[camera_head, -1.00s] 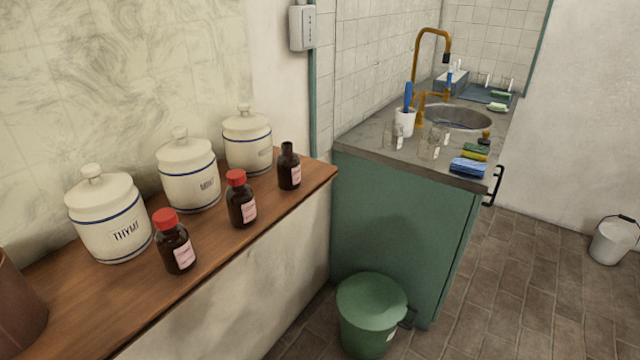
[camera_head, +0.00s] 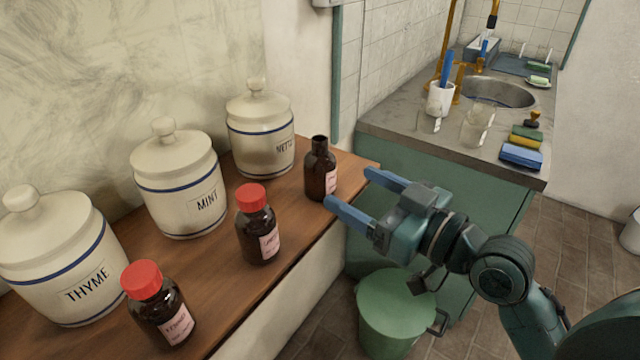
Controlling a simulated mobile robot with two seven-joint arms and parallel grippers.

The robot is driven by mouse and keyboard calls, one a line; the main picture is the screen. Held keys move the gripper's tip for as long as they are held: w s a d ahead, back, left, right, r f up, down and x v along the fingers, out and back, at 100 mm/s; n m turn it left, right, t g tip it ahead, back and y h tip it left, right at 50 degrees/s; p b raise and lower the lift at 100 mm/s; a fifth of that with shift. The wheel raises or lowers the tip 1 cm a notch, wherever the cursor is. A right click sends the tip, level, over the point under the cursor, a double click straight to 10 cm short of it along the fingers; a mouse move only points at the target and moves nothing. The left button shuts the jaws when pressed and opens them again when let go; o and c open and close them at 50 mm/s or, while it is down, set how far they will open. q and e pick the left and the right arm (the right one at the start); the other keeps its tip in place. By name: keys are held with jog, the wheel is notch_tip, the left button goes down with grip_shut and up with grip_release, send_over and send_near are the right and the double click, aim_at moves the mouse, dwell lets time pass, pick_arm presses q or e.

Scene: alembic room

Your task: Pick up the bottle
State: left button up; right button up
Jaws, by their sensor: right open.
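Several brown bottles with pink labels stand upright on a wooden shelf (camera_head: 215,262). Two have red caps: a near bottle (camera_head: 160,305) at the lower left and a middle bottle (camera_head: 257,228). A third bottle, uncapped (camera_head: 320,172), stands near the shelf's right end. My right gripper (camera_head: 348,189) is open and empty, its blue fingers pointing left toward the uncapped bottle. One fingertip appears very close to that bottle's lower right side; I cannot tell whether it touches. My left gripper is not in view.
White lidded jars, marked THYME (camera_head: 72,262) and MINT (camera_head: 182,185) and a third (camera_head: 260,135), stand behind the bottles along the wall. A green bin (camera_head: 395,310) stands below my right arm. A sink counter (camera_head: 400,117) with cups and sponges is at the back right.

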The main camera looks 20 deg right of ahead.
aim_at(332, 174)
jog(key=shift+w+a+f+b, duration=0.15)
jog(key=shift+w+a+b, duration=0.05)
jog(key=shift+w+b, duration=0.15)
jog(key=shift+p+x, duration=0.5)
jog(key=shift+x, duration=0.55)
jog(key=x, duration=0.3)
jog(key=p+x, duration=0.1)
jog(key=shift+w+d, duration=0.1)
jog(key=shift+w, duration=0.7)
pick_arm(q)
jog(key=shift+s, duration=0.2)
pick_arm(e)
jog(key=shift+w+a, duration=0.1)
jog(key=shift+a, duration=0.15)
jog(key=shift+c, duration=0.5)
jog(key=c, duration=0.4)
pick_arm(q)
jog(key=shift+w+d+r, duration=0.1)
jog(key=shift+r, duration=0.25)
pick_arm(e)
jog(key=c, duration=0.7)
